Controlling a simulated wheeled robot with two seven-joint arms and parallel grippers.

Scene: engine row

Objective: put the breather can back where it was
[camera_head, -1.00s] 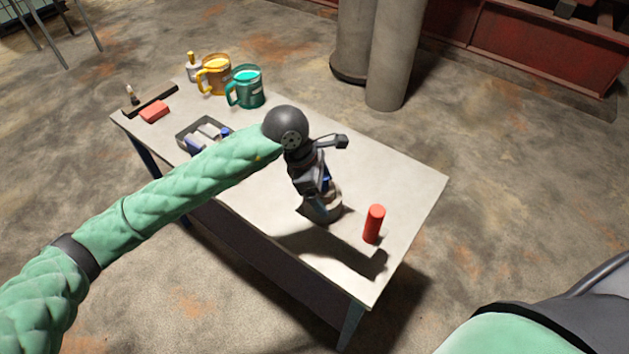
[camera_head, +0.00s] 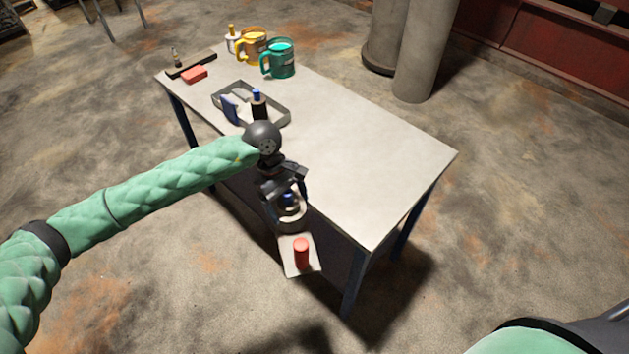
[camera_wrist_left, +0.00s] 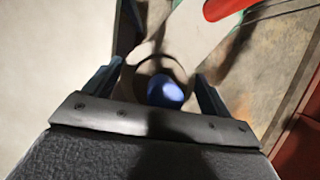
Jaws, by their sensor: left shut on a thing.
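My left gripper (camera_head: 287,208) is shut on what I take to be the breather can (camera_wrist_left: 126,85), a pale round ring-like body with a blue rounded part in the middle. A pale flat plate (camera_head: 288,262) with a red cylinder (camera_head: 301,254) on it juts out from the held piece. In the left wrist view the fingers lie on both sides of the ring, and the plate (camera_wrist_left: 192,32) runs toward the top. In the head view the held piece hangs off the near edge of the table (camera_head: 350,150), over the floor. My right gripper is out of view.
A grey tray (camera_head: 284,112) holds a dark bottle with a blue cap (camera_head: 257,98) and other pieces. A teal mug (camera_head: 280,62), a yellow mug (camera_head: 253,47) and a red block (camera_head: 194,74) stand at the back. The table's right half is clear. Columns (camera_head: 425,50) stand behind.

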